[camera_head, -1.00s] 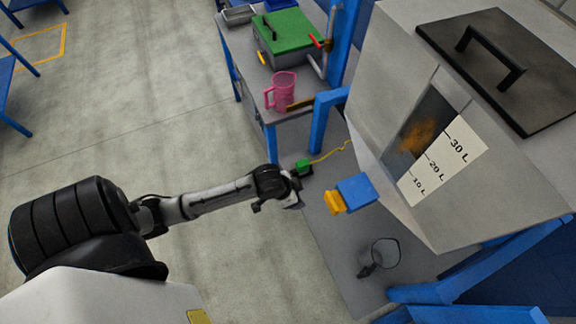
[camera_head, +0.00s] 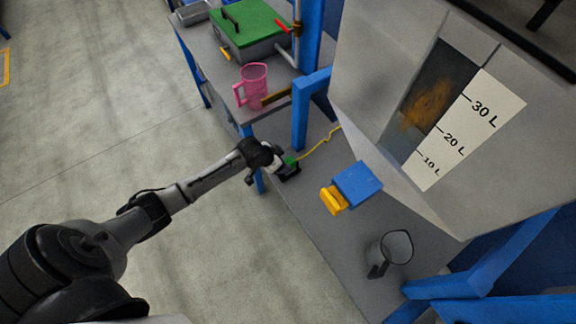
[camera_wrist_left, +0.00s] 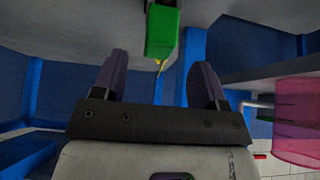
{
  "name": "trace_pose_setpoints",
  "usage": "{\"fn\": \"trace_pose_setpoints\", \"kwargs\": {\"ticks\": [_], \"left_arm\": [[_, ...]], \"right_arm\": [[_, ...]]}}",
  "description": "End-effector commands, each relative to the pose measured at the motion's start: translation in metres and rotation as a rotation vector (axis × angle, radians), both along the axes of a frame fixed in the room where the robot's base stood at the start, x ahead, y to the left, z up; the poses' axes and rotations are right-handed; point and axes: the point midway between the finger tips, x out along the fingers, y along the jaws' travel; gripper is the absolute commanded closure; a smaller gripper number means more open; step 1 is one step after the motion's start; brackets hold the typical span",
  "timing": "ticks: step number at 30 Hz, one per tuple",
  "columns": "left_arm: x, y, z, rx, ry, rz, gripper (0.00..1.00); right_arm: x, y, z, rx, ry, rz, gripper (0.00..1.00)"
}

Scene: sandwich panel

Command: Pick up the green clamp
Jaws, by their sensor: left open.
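The green clamp (camera_head: 291,160) is a small green block at the end of a yellow cord (camera_head: 318,146), near the left edge of the lower grey shelf. In the left wrist view the green clamp (camera_wrist_left: 162,31) is at top centre, just beyond and between the fingertips. My left gripper (camera_head: 283,171) is right at the clamp in the head view and partly overlaps it. In the wrist view my left gripper (camera_wrist_left: 161,60) has its two dark fingers wide apart, with nothing held between them. I cannot tell whether it touches the clamp. My right gripper is out of view.
A pink jug (camera_head: 253,86) and a green-lidded box (camera_head: 247,29) stand on the grey table behind. A large grey hopper (camera_head: 390,100) overhangs the shelf.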

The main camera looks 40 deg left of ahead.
Motion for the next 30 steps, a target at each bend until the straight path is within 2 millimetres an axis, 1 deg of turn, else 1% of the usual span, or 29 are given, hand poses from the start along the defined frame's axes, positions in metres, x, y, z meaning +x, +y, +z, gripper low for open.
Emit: {"fn": "trace_pose_setpoints", "kwargs": {"ticks": [1, 3, 8, 10, 15, 19, 24, 30], "left_arm": [[0.003, -0.001, -0.005, -0.001, 0.000, 0.000, 0.34], [0.005, -0.002, -0.009, -0.001, 0.000, 0.000, 0.34], [0.008, -0.003, -0.014, -0.001, 0.000, -0.001, 0.34], [0.012, -0.004, -0.019, -0.001, 0.000, -0.001, 0.34], [0.024, -0.008, -0.038, -0.001, 0.000, 0.000, 0.34], [0.032, -0.010, -0.049, -0.001, 0.000, 0.000, 0.34], [0.036, -0.011, -0.055, 0.001, 0.001, -0.001, 0.34], [0.036, -0.011, -0.055, 0.001, 0.000, -0.001, 0.34]], "right_arm": [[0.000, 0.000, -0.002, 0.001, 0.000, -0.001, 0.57], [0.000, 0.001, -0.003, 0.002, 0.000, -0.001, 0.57], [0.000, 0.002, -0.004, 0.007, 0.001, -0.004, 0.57], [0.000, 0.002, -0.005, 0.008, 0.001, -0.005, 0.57], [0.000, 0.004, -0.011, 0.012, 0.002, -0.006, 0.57], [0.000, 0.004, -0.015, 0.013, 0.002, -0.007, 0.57], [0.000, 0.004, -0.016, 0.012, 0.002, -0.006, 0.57], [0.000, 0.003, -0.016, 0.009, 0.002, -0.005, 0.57]]}}
